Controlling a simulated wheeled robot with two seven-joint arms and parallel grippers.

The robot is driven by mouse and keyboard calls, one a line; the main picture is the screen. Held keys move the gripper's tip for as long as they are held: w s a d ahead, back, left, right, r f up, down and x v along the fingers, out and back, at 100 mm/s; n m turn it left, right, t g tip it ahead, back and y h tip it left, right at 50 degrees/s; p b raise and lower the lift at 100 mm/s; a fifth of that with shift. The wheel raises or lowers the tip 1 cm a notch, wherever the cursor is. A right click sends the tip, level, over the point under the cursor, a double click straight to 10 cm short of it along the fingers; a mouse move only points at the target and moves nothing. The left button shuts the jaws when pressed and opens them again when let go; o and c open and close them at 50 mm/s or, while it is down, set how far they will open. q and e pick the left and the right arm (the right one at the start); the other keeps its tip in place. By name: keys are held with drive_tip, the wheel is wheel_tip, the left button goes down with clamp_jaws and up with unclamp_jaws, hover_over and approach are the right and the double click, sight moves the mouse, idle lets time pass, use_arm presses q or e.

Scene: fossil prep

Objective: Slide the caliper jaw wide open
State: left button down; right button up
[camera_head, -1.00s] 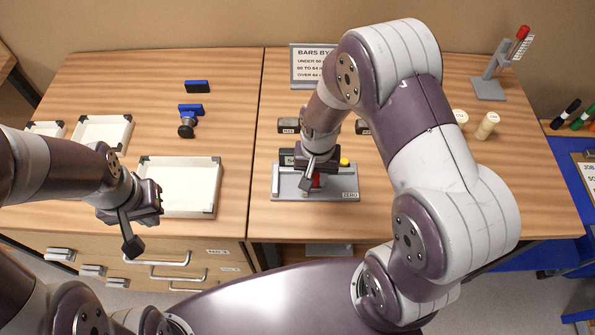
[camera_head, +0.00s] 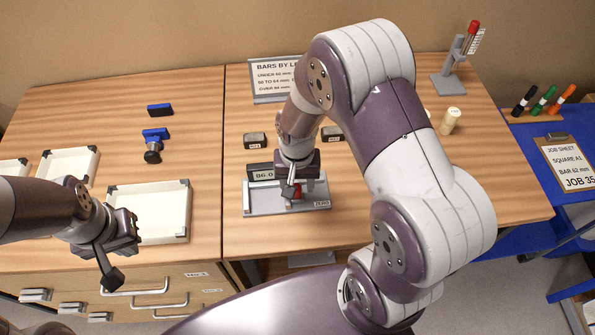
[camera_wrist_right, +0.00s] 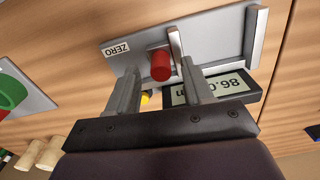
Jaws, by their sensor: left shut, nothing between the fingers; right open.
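The caliper is a grey plate (camera_head: 262,208) on the table with a ZERO label; it also shows in the right wrist view (camera_wrist_right: 215,28). Its display (camera_head: 263,175) reads 86.0. Its red knob (camera_head: 298,191) stands on the plate, beside a thin upright metal jaw (camera_wrist_right: 175,45) in the wrist view. My right gripper (camera_head: 292,188) is open, with its fingers on either side of the red knob (camera_wrist_right: 160,66); I cannot tell whether either touches it. The arm partly hides the caliper in the head view. My left gripper (camera_head: 112,279) is shut and empty, in front of the white tray (camera_head: 184,238).
Two dark blocks, one at left (camera_head: 255,141) and one at right (camera_head: 332,133), lie behind the caliper. A sign (camera_head: 272,88) stands at the back. Pale cylinders (camera_head: 450,121) and a stand (camera_head: 448,82) are at the right. Bare table lies left of the caliper.

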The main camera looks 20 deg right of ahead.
sight(298, 185)
wheel_tip(298, 185, up, 11)
drive_tip(key=shift+b, duration=0.45)
drive_tip(key=shift+s+d, duration=0.1)
drive_tip(key=s+f+n+t, duration=0.1)
drive_tip(key=s+n, duration=0.3)
drive_tip(key=s, duration=0.2)
drive_tip(key=shift+s+d+n, duration=0.2)
drive_tip(key=shift+d+n, duration=0.1)
drive_tip(key=shift+d, duration=0.15)
